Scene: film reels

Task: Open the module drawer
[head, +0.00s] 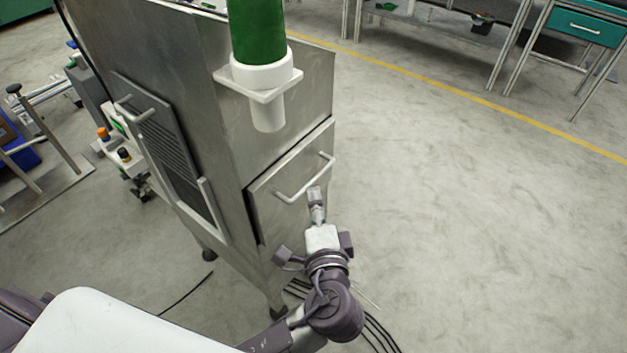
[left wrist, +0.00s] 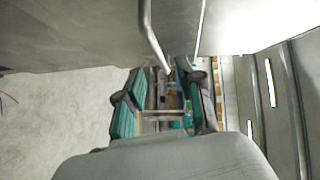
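The module drawer (head: 275,205) is a metal front low on the steel cabinet's right-hand face; it looks closed, with a dark line along its left edge. Its pale bar handle (head: 305,180) runs slantwise across the front. My left gripper (head: 315,192) is at the handle's lower side, close to the bar. In the left wrist view the gripper (left wrist: 165,92) has its two teal-padded fingers apart. The handle bar (left wrist: 152,38) comes down from the top toward the gap between them. Contact cannot be told. My right gripper is in neither view.
The steel cabinet (head: 205,85) carries a white holder (head: 262,78) with a green cylinder (head: 257,30) above the drawer. A vented panel (head: 165,140) is on its left face. Black cables (head: 375,335) lie on the floor below. The floor to the right is clear.

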